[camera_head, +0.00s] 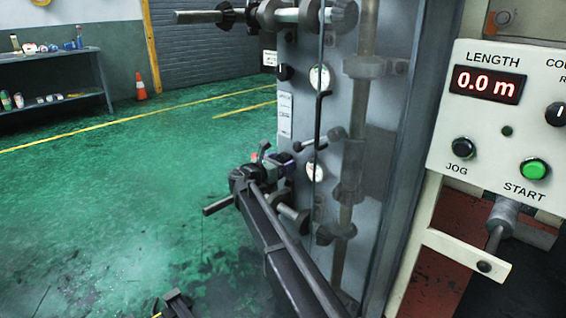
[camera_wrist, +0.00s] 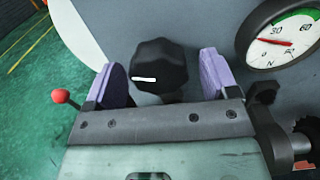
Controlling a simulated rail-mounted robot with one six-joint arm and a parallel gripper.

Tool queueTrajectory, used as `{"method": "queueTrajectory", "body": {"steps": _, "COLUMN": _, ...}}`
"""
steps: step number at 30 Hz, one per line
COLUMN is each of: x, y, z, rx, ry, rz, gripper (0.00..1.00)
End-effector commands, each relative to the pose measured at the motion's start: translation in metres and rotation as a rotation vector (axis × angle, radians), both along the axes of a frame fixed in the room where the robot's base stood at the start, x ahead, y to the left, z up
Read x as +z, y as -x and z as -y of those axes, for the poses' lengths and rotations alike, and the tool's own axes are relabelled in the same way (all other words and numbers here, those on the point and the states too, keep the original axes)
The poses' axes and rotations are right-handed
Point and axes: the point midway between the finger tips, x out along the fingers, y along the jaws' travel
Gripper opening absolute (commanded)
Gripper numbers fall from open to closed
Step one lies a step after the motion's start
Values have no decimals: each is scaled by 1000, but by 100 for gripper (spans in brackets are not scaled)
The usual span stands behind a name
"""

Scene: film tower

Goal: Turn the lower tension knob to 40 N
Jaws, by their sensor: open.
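The lower tension knob (camera_wrist: 160,66) is black and lobed with a white mark on its face; the mark lies nearly level, towards the knob's lower left. My gripper (camera_wrist: 163,72) is open, with one purple finger pad on each side of the knob and small gaps visible. A round dial gauge (camera_wrist: 290,43) marked in N sits to the right; its red needle points left, between 0 and 30. In the head view, my gripper (camera_head: 275,162) is at the machine panel by the lower gauge (camera_head: 315,172), and it hides the lower knob.
The upper knob (camera_head: 283,72) and upper gauge (camera_head: 319,77) sit higher on the panel. Rollers (camera_head: 365,67) and a thin black rod (camera_head: 320,110) stand close by. A red ball-ended lever (camera_wrist: 60,96) shows left of my gripper. Green floor left of the panel is open.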

Motion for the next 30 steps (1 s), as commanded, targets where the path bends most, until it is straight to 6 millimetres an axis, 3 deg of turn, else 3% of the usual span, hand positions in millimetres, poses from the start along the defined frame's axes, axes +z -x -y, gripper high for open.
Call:
{"method": "queueTrajectory", "body": {"steps": 10, "x": 0, "y": -7, "z": 6, "rx": 1, "ry": 0, "rz": 0, "gripper": 78}}
{"method": "queueTrajectory", "body": {"steps": 19, "x": 0, "y": -7, "z": 6, "rx": 1, "ry": 0, "rz": 0, "gripper": 32}}
{"method": "queueTrajectory", "body": {"steps": 30, "x": 0, "y": -7, "z": 6, "rx": 1, "ry": -36, "rz": 31, "gripper": 31}}
